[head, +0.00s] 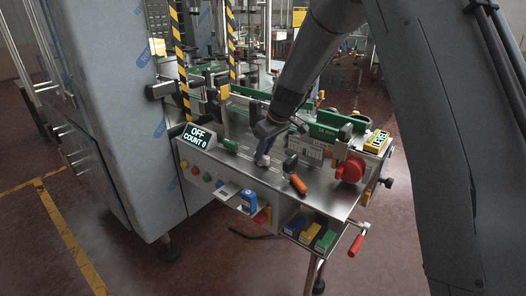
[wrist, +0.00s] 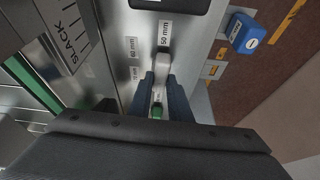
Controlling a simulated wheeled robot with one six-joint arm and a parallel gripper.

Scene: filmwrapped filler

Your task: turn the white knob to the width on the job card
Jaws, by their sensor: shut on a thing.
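The white knob (wrist: 162,66) shows in the wrist view between the fingertips of my gripper (wrist: 161,82). Its light end points at the label "50 mm" (wrist: 164,33). Labels "60 mm" (wrist: 131,48) and one that seems to read "70 mm" (wrist: 136,73) lie to its left. In the head view my gripper (head: 264,150) reaches down to the metal panel, shut on the white knob (head: 262,160), which is partly hidden by the fingers. I cannot tell which card is the job card or read a width on it.
A display reading "OFF COUNT 0" (head: 198,137) stands left on the panel (head: 245,173). An orange-handled tool (head: 298,184) and a red knob (head: 350,170) are to the right. A blue item (wrist: 245,34) is right of the knob in the wrist view.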

